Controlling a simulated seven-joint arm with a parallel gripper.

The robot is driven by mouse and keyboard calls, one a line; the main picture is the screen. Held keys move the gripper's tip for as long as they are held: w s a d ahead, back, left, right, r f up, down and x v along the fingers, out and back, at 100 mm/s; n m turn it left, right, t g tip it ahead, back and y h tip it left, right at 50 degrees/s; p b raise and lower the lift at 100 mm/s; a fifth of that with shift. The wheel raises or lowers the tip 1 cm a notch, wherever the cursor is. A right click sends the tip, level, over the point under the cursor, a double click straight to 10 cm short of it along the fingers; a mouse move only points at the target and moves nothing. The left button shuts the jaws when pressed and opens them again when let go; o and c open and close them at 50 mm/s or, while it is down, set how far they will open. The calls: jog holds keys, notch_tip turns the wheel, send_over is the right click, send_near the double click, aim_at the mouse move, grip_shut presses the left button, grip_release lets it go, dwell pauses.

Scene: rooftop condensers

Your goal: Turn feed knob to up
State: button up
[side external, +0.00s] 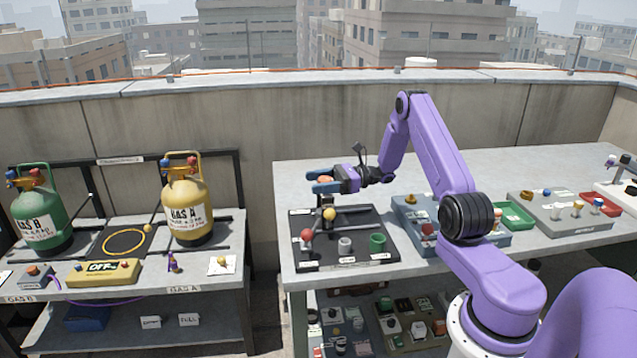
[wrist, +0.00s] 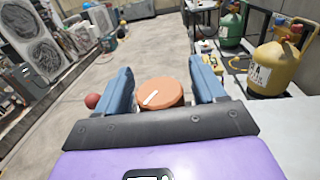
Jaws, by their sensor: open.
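An orange-brown round knob (wrist: 165,94) with a short white mark on its face shows in the wrist view. The mark lies aslant on the left part of the face. I take this for the feed knob, but no label is readable. My gripper (wrist: 160,68) has its two blue fingers apart, one on each side of the knob. Gaps show between the knob and both fingers. In the side view my gripper (side external: 318,182) is above the back of the dark panel (side external: 300,256), with a bit of orange between its fingers. The knob's lower part is hidden.
On the dark panel are a red ball (side external: 307,235), a yellow ball (side external: 329,213), a grey cup (side external: 344,244) and a green cup (side external: 377,243). A blue-grey panel (side external: 403,212) lies to the right. Gas cylinders (side external: 187,209) stand on the left bench.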

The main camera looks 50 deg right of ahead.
jog(key=shift+a, duration=0.1)
jog(key=c, duration=1)
jog(key=shift+o, duration=0.2)
jog(key=shift+n+g+y, duration=0.6)
jog(key=shift+n+g, duration=0.1)
jog(key=shift+g, duration=0.2)
jog(key=shift+s, duration=0.1)
jog(key=o, duration=1)
jog(key=shift+c, duration=0.2)
jog(key=v, duration=1.7)
jog(key=shift+d, duration=0.2)
